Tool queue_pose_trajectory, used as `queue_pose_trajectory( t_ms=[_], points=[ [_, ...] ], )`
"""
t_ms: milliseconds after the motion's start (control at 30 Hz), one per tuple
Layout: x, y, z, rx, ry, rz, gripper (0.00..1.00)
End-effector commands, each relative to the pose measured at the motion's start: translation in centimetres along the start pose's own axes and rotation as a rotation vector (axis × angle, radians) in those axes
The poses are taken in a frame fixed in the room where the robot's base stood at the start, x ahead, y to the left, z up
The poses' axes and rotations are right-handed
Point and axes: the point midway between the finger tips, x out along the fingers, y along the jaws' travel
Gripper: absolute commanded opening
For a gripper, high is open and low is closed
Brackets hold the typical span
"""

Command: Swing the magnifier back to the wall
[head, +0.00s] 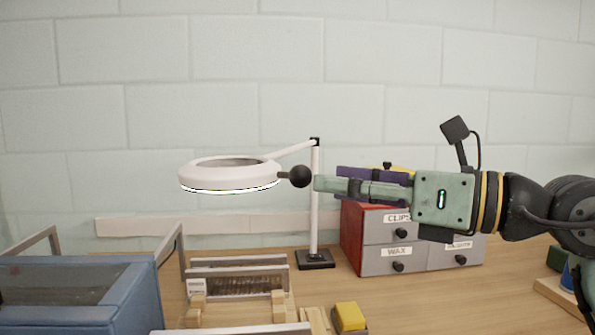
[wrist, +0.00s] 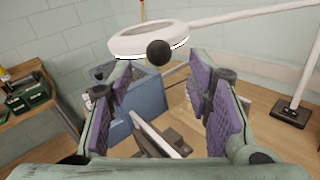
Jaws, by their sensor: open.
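The magnifier (head: 229,174) is a white ring lamp on a white arm that runs to an upright post (head: 315,205) with a dark base. A black ball knob (head: 299,176) sits on the right edge of its ring. My gripper (head: 328,183) is just right of the knob, at about its height. In the wrist view the knob (wrist: 159,52) appears ahead, between and beyond the purple-padded fingers (wrist: 165,95). The fingers are apart, with nothing between them. The tiled wall (head: 300,110) stands behind the magnifier.
A drawer cabinet (head: 378,261) with labelled fronts stands below my gripper. A blue bin (head: 110,298) is at the lower left. The space above the magnifier is clear.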

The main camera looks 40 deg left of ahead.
Motion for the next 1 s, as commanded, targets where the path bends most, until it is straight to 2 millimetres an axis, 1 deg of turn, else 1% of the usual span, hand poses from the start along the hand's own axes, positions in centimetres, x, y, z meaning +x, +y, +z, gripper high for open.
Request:
queue_pose_trajectory(
  t_ms=[33, 100, 200, 300, 400, 533, 733, 1000],
  points=[
    [1.1, 0.2, 0.3, 0.0, 0.001, 0.004, 0.46],
    [2.5, 0.2, 0.3, 0.0, 0.002, 0.004, 0.46],
    [4.1, 0.2, 0.2, 0.001, 0.0, 0.004, 0.46],
    [5.3, 0.1, 0.2, 0.001, 0.0, 0.003, 0.46],
    [6.0, 0.1, 0.1, 0.001, -0.002, 0.002, 0.46],
    [6.4, 0.1, 0.0, 0.002, -0.002, 0.003, 0.46],
    [6.4, 0.1, 0.0, 0.001, -0.002, 0.002, 0.46],
    [6.4, 0.1, 0.0, 0.001, -0.002, 0.002, 0.28]
  ],
)
